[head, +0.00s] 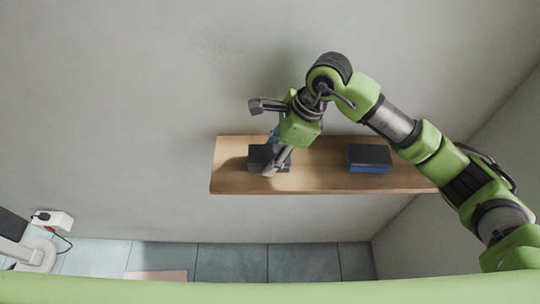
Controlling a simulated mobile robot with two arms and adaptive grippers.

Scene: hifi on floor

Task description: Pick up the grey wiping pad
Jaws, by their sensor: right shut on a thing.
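The grey wiping pad (258,154), a dark grey block, lies on the left part of a wooden shelf (320,180) on the wall. My right gripper (270,168) reaches down over the shelf from above and is shut on the pad. A finger crosses the front of the pad and hides part of it. I cannot tell whether the pad is clear of the shelf. My left gripper is not in view.
A dark-topped block with a blue side (369,158) sits on the right part of the shelf. The shelf between the two blocks is bare. A white box with a black plug (52,220) is at the lower left. Grey tiled floor (230,262) lies below.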

